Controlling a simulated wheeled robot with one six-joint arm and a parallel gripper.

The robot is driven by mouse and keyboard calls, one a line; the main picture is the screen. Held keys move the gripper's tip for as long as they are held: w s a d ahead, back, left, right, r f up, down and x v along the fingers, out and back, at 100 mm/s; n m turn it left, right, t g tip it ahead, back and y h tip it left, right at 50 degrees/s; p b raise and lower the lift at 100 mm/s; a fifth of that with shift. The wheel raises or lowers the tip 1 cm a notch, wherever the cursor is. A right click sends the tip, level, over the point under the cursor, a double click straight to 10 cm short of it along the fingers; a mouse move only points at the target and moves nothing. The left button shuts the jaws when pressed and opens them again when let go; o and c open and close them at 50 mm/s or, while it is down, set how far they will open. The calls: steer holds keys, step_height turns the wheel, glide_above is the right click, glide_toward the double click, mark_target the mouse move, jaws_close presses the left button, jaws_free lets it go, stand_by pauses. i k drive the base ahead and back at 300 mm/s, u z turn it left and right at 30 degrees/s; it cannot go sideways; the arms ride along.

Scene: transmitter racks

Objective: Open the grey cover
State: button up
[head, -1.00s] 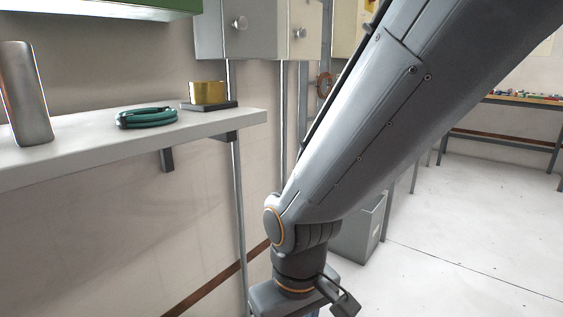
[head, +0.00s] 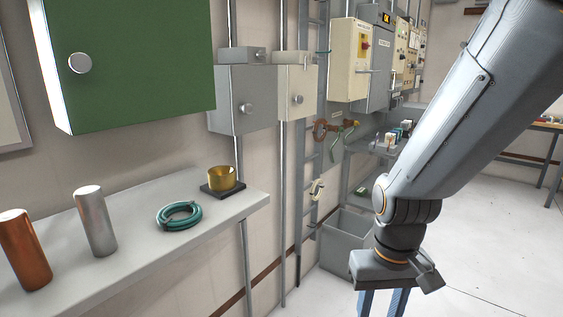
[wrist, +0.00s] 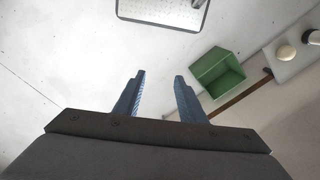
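A grey wall box with a grey front cover (head: 232,103) hangs in the middle left of the head view. The cover looks shut and has a round metal knob (head: 246,109). My gripper (head: 382,303) is at the lower right of the head view, pointing down, well below and to the right of the box and apart from it. In the wrist view my gripper (wrist: 160,75) shows two blue fingers spread apart with nothing between them. The grey cover is not seen in the wrist view.
A green cabinet (head: 135,65) and a cream box (head: 297,95) flank the grey box. Below, a shelf (head: 130,245) holds metal cylinders, a green cable coil (head: 179,215) and a brass cup (head: 226,179). A grey bin (head: 345,240) stands on the floor. Floor at right is clear.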

mark_target(255, 88)
steer(key=k, duration=0.65)
steer(key=z, duration=0.65)
steer(key=i, duration=1.3)
steer(key=u, duration=0.75)
